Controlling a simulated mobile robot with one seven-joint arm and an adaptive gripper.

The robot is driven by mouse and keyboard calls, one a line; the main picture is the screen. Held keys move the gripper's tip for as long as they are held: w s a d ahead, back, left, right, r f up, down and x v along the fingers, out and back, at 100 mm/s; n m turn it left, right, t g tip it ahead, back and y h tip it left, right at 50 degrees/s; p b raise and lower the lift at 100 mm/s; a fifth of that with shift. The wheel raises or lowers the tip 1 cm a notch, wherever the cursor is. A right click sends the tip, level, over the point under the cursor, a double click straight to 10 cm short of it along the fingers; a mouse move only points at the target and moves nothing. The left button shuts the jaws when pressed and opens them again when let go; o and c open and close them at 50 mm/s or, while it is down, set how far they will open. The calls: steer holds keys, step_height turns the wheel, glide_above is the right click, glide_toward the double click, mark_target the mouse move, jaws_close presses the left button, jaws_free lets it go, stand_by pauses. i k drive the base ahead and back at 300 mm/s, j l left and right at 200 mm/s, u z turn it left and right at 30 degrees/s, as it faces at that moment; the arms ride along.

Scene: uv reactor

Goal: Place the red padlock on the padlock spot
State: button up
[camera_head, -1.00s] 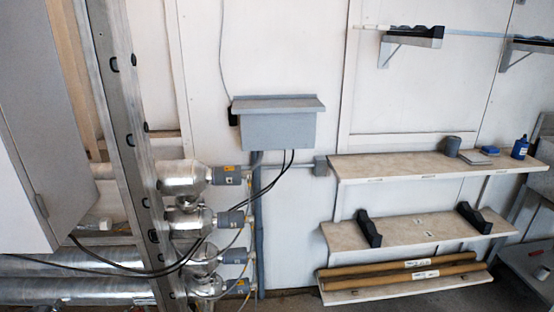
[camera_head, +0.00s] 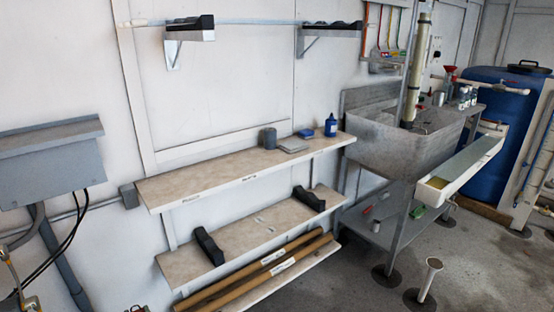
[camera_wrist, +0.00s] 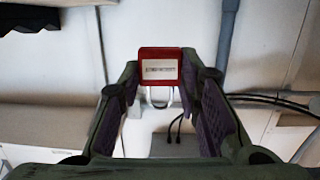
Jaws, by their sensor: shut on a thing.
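The red padlock (camera_wrist: 160,66) is between the fingertips of my gripper (camera_wrist: 160,84) in the wrist view. Its red body has a white label with dark print, and its silver shackle points down in the picture. My gripper is shut on the padlock, holding it away from any surface I can make out. Neither padlock nor gripper shows in the head view. The top shelf (camera_head: 225,176) has small labels on its front edge, too small to read surely. I cannot tell which place is the padlock spot.
A grey wall box (camera_head: 52,163) is left; a metal sink (camera_head: 390,150) is right.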

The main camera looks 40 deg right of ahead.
mark_target(282, 155)
steer(key=i+z, duration=0.15)
steer(key=z, duration=0.25)
steer(key=i+l+z, duration=0.1)
steer(key=z, duration=0.35)
steer(key=i+j+z, duration=0.1)
steer(key=i+z, duration=0.15)
steer(key=z, duration=0.15)
